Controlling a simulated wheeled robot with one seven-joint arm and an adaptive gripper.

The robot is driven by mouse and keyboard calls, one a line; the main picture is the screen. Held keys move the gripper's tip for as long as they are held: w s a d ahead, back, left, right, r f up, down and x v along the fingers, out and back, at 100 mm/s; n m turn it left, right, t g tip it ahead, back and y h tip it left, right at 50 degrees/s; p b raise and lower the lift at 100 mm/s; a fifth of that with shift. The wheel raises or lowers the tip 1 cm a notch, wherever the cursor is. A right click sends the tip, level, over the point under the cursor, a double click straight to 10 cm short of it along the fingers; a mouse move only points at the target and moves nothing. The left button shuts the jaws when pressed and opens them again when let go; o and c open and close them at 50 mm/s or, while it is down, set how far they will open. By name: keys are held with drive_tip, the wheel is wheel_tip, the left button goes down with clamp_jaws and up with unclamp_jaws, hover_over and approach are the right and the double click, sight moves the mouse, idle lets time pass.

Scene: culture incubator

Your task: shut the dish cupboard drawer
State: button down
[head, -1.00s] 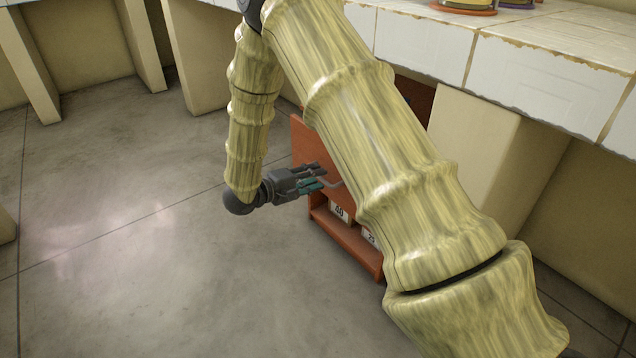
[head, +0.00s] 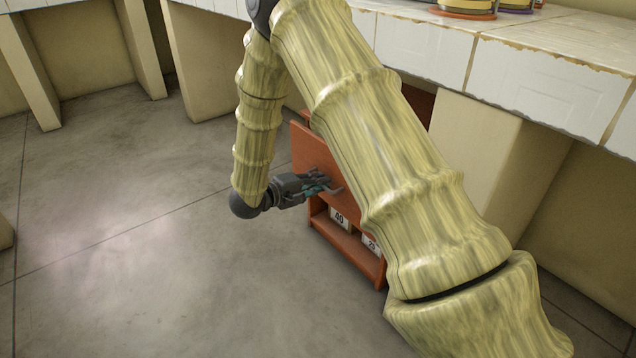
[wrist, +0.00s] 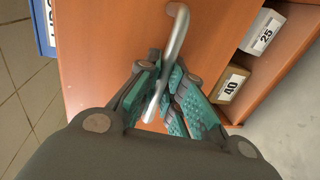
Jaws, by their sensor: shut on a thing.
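The dish cupboard drawer has a plain red-brown front (head: 312,152), partly hidden by my arm in the head view. The same front (wrist: 105,45) fills the middle of the wrist view. A curved metal handle (wrist: 178,35) stands out from it. My gripper (head: 322,184) is at this front. In the wrist view my gripper (wrist: 165,95) has its teal-padded fingers closed on the free end of the handle. The drawer front appears to stand out from the cupboard body, but my arm hides much of the body.
Below the drawer, an open shelf (head: 350,243) holds white-labelled boxes, marked 40 (wrist: 232,84) and 25 (wrist: 262,32). A blue-edged label (wrist: 43,28) shows beyond the drawer front. A white-tiled counter (head: 500,65) runs above. The floor (head: 120,240) to the left is clear.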

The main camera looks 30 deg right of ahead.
sight(331, 176)
drive_tip(key=shift+d, duration=0.1)
drive_tip(key=shift+r+p+x, duration=0.2)
drive_tip(key=shift+p+x, duration=0.85)
drive_tip(key=shift+p, duration=0.1)
drive_tip(key=shift+r+p+x, duration=0.2)
drive_tip(key=shift+p+x, duration=0.8)
drive_tip(key=shift+p, duration=0.1)
drive_tip(key=shift+d, duration=0.2)
drive_tip(key=c, duration=1.5)
unclamp_jaws()
drive_tip(key=shift+d, duration=0.1)
drive_tip(key=v, duration=1.2)
drive_tip(key=shift+s, duration=0.1)
